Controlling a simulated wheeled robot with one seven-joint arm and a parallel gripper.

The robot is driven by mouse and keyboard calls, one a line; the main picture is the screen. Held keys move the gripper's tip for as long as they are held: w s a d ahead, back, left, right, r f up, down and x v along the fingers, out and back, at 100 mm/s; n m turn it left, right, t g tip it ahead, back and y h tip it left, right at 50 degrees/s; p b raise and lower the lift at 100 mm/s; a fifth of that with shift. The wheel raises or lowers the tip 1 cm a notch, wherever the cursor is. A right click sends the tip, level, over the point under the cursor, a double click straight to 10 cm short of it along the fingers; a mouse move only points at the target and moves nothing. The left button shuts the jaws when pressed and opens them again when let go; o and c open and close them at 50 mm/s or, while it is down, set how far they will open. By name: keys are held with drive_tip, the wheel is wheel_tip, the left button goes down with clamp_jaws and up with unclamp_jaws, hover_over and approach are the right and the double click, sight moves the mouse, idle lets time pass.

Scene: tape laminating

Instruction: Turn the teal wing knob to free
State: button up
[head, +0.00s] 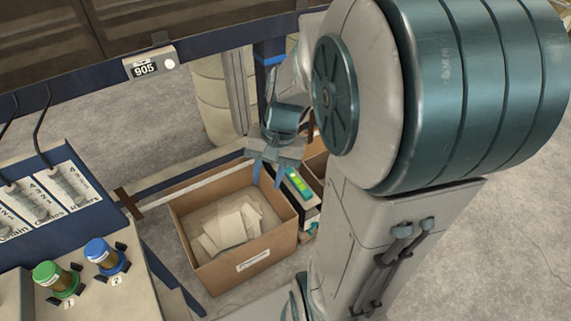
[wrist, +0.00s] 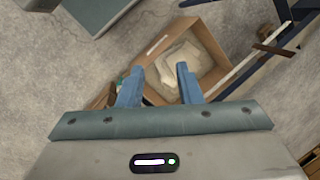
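My gripper (head: 267,178) hangs over the right back edge of the cardboard box in the head view, pointing down. In the wrist view its two blue fingers stand apart with nothing between them (wrist: 159,74). A small teal part (head: 313,228) shows at the near end of a dark-sided device (head: 300,190) with a bright green patch, right of the box. It may be the teal wing knob, but its wings and setting are too small to tell. My arm covers part of that area. In the wrist view a teal bit (wrist: 120,80) shows beside the left finger, mostly hidden.
The open cardboard box (head: 248,255) holds pale crumpled sheets (head: 232,228).

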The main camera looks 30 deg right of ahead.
drive_tip(key=w+d+f+m+t+y+b, duration=0.25)
drive_tip(key=d+f+m+b, duration=0.3)
drive_tip(key=f, duration=0.65)
drive_tip(key=w+d+f+m+t+y+b, duration=0.1)
drive_tip(key=w+d+f+m+y+b, duration=0.35)
drive_tip(key=f, duration=0.75)
drive_tip(key=w+d+f+m+t+y+b, duration=0.15)
drive_tip(key=d+f+m+b, duration=0.45)
drive_tip(key=f, duration=0.6)
drive_tip(key=s+d+f+m+t+h+b, duration=0.35)
drive_tip(key=f+m, duration=0.35)
drive_tip(key=f, duration=0.5)
drive_tip(key=s+d+f+m+t+h+b, duration=0.25)
drive_tip(key=d+f+m+t+b, duration=0.35)
drive_tip(key=f, duration=0.5)
drive_tip(key=s+d+f+m+t+h+b, duration=0.2)
drive_tip(key=d+f+m+t+h, duration=0.15)
drive_tip(key=f+m, duration=0.7)
drive_tip(key=w+a+f+n+b, duration=0.1)
drive_tip(key=w+b, duration=0.3)
drive_tip(key=w, duration=0.9)
drive_tip(key=shift+w+n+h+b, duration=0.25)
drive_tip(key=shift+n+h+b, duration=0.1)
drive_tip(key=shift+h, duration=0.05)
drive_tip(key=shift+f, duration=0.1)
clamp_jaws()
